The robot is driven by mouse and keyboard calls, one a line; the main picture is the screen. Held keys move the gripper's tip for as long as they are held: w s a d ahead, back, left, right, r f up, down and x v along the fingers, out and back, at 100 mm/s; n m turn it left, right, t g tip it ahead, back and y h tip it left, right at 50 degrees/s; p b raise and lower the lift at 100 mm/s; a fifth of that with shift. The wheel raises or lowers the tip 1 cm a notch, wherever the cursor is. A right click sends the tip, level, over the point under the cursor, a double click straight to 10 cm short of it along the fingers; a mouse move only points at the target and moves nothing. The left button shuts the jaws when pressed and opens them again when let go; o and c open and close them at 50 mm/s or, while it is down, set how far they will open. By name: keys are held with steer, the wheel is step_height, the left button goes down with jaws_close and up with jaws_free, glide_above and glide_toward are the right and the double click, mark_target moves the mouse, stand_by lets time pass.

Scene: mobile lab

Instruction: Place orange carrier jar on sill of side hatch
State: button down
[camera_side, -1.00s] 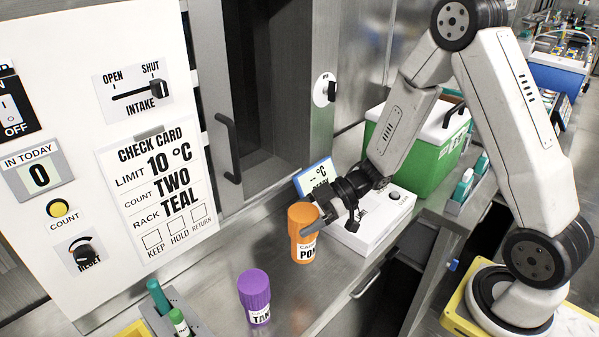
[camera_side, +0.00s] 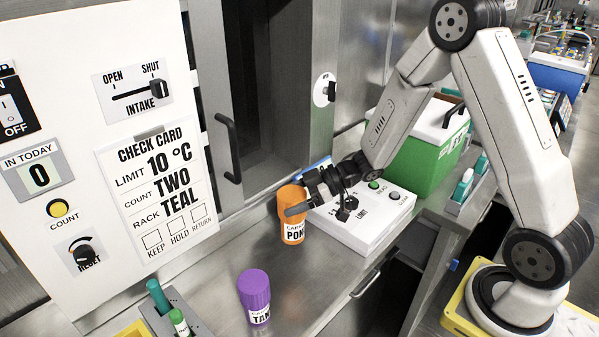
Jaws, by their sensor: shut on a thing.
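The orange carrier jar (camera_side: 292,218) is upright, with a white label on its front. My gripper (camera_side: 300,206) is shut on its upper part, reaching in from the right. The jar is above or on the steel counter; I cannot tell if its base touches. The side hatch (camera_side: 248,90) is a tall, dark recess behind the jar, with a dark handle (camera_side: 228,148) at its left. The sill (camera_side: 262,172) is the metal ledge at the bottom of the recess, behind and left of the jar.
A purple jar (camera_side: 254,296) stands on the counter in front. A white box with knobs (camera_side: 362,222) sits right of the jar, partly under my gripper. A green cooler (camera_side: 425,160) is behind my arm. A rack with tubes (camera_side: 172,312) stands at front left.

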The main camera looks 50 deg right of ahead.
steer(key=w+d+r+m+t+h, duration=0.3)
steer(key=w+d+r+m+h, duration=0.1)
steer(key=w, duration=0.3)
steer(key=w+d+r+m+t+h, duration=0.3)
steer(key=w+d+r+m+h, duration=0.1)
steer(key=w+d+m+h, duration=0.2)
steer(key=shift+w+d+r+m+h, duration=0.2)
steer(key=shift+w+m+h, duration=0.25)
steer(key=shift+w, duration=0.6)
steer(key=s+d+f+x, duration=0.1)
steer(key=f+x, duration=0.2)
steer(key=x, duration=1.3)
steer(key=shift+s, duration=0.2)
steer(key=shift+d+f, duration=0.1)
steer(key=shift+f, duration=0.05)
